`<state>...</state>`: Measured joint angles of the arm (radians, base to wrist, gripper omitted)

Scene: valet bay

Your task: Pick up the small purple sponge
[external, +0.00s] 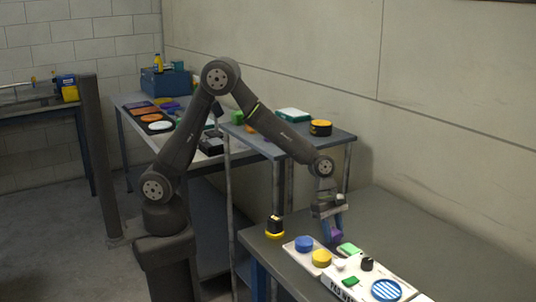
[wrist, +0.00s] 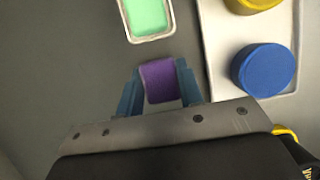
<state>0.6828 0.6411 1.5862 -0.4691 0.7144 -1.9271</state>
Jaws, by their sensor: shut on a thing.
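The small purple sponge (wrist: 160,80) is between the two blue fingers of my gripper (wrist: 160,92) in the wrist view. The fingers are shut on its left and right sides. In the external view the purple sponge (external: 336,236) shows at the lower end of my gripper (external: 331,232), over the grey bench at the right. I cannot tell whether the sponge touches the bench top.
A white tray (wrist: 222,94) with a blue round pad (wrist: 264,70) and a yellow one (external: 321,258) lies close beside the gripper. A green block in a small dish (wrist: 148,16) is near. A yellow-black item (external: 275,227) stands left. The bench's back right (external: 420,235) is clear.

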